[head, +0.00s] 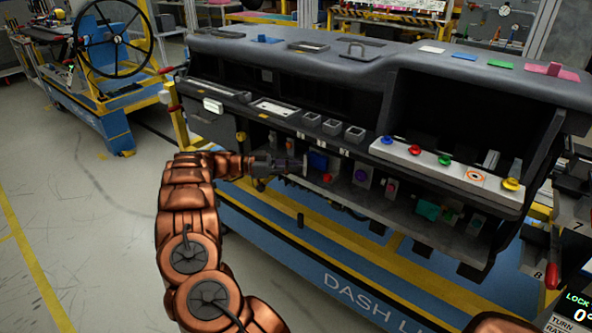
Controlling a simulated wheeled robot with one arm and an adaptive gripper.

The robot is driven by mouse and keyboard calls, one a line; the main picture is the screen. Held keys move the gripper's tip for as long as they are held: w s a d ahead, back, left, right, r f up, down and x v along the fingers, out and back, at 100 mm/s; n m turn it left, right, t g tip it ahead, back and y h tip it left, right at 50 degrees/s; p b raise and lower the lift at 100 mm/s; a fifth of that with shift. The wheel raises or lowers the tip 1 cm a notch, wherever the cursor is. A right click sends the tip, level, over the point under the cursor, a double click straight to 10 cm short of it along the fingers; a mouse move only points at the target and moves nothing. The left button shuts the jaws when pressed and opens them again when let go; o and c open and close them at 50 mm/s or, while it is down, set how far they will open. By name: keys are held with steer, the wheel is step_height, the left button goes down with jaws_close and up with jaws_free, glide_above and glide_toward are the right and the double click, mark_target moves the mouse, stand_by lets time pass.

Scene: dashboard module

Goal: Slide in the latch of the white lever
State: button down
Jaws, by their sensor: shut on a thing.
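My gripper (300,166) is at the lower shelf of the dashboard module (430,70), reaching in from the left. Its dark fingers are shut on a small pale part at their tips, beside a blue block (318,160). The part is mostly hidden by the fingers, and I cannot tell for sure that it is the white lever. The latch cannot be made out at this size. A separate small white piece (212,106) sits on the module's left front edge, away from my gripper.
Purple-marked units (362,177) and a teal block (427,209) stand right of my gripper on the same shelf. A light panel with coloured knobs (445,160) overhangs them. The floor (90,230) at left is clear; a blue cart with a steering wheel (112,40) stands behind.

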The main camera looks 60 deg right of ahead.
steer(key=shift+w+m+g+y+b, duration=0.35)
steer(key=shift+m+y+b, duration=0.25)
steer(key=shift+y, duration=0.3)
steer(key=c, duration=1.1)
jaws_free()
steer(key=shift+s+r+n+h+p, duration=0.15)
steer(key=shift+n+h+p, duration=0.15)
steer(key=shift+h+p, duration=0.2)
